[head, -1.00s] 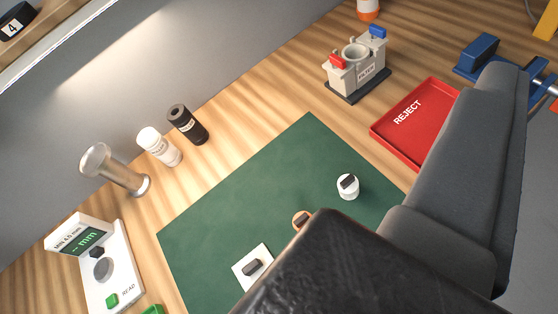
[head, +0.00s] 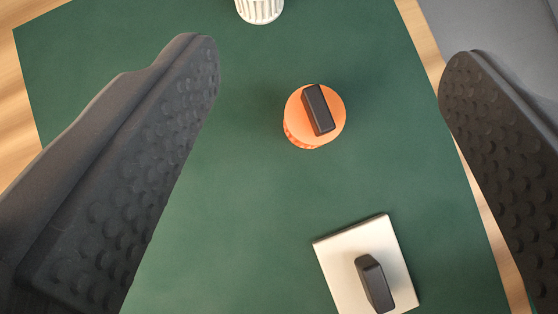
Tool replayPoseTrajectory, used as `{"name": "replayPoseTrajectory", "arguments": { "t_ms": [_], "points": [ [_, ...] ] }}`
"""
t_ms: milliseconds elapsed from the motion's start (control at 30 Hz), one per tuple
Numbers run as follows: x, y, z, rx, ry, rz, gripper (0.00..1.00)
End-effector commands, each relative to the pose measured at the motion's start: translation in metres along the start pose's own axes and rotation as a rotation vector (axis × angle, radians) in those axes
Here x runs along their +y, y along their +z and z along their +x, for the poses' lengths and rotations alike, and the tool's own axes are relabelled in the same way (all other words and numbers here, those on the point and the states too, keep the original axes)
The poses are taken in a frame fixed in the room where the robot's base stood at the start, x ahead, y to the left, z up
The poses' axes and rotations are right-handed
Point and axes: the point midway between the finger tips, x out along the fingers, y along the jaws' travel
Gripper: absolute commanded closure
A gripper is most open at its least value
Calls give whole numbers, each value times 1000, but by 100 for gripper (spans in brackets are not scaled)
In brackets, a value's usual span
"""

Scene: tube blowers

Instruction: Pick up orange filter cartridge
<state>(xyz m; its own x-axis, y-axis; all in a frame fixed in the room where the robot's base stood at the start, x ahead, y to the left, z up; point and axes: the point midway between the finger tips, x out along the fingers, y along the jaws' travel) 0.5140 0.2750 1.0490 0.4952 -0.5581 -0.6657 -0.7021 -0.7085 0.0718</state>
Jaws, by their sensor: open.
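The orange filter cartridge (head: 296,126) stands on the green mat (head: 230,210), a short round piece with a black block-shaped grip (head: 318,109) on its top. My gripper (head: 325,65) is open, with its two dark, studded fingers wide apart at the left and right of the picture. The cartridge shows between the fingers, and neither finger touches it. How high the fingers are above the mat is hard to tell.
A white ribbed cartridge (head: 260,10) stands at the top edge, partly cut off. A white square plate (head: 340,272) with a black grip (head: 375,283) lies at the lower right. Bare mat surrounds the orange cartridge.

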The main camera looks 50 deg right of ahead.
Motion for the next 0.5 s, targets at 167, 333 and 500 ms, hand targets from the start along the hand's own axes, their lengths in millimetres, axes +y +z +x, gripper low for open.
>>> {"name": "replayPoseTrajectory", "arguments": {
  "t_ms": [167,333,500],
  "points": [
    [-11,64,-11,110,59,59,36],
    [-12,99,-20,190,75,113,36],
    [-11,112,-20,225,80,139,36]
  ]
}}
